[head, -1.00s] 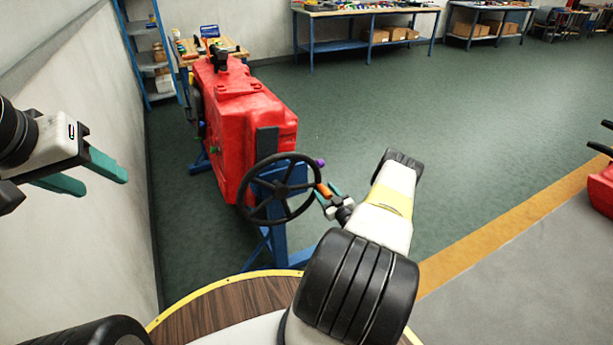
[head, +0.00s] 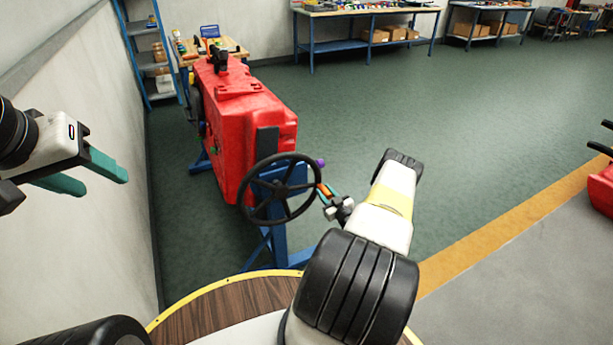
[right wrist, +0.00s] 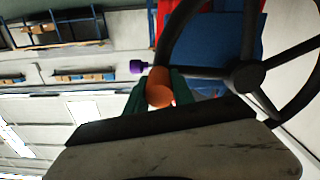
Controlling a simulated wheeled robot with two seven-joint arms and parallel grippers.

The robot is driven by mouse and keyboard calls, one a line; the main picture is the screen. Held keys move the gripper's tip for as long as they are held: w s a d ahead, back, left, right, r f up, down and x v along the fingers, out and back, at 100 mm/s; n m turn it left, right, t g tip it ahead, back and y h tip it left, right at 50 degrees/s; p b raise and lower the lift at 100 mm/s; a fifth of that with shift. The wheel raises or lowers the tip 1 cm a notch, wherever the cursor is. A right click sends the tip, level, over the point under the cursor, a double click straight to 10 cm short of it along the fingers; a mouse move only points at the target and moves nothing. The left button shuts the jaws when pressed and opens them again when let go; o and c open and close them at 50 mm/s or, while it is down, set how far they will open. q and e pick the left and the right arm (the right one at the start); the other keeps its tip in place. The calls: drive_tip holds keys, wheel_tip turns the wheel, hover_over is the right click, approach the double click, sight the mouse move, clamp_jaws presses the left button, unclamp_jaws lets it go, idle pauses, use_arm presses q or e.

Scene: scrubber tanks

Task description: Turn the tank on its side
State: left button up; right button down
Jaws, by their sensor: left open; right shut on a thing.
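The red tank (head: 238,115) is mounted upright on a blue stand (head: 279,238), long side running away from me, in the head view. A black handwheel (head: 280,190) with spokes is at the stand's near end. My right gripper (head: 327,194) is at the wheel's right rim, shut on its orange handle (head: 320,188). The right wrist view shows the handle (right wrist: 159,88) between the teal fingers and the wheel's hub (right wrist: 248,76) beside it. A purple knob (head: 320,162) sits just above the handle. My left gripper (head: 88,176) is open and empty at the left, apart from the tank.
A pale wall (head: 75,130) runs close along the left. A blue shelf (head: 143,55) and a small workbench (head: 235,50) stand behind the tank. Green floor (head: 400,120) to the right is clear. Another red object (head: 601,190) is at the right edge.

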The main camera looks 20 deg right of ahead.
drive_tip(key=shift+d, duration=0.1)
idle(0.7)
drive_tip(key=shift+r+n, duration=0.5)
drive_tip(key=shift+r, duration=0.2)
drive_tip(key=shift+r+n, duration=0.3)
drive_tip(key=shift+r, duration=0.15)
drive_tip(key=shift+f, duration=0.1)
drive_tip(key=c, duration=1.1)
unclamp_jaws()
drive_tip(key=shift+s+d, duration=0.15)
drive_tip(key=shift+s, duration=1.8)
drive_tip(key=shift+s+d, duration=0.15)
drive_tip(key=shift+s, duration=1.8)
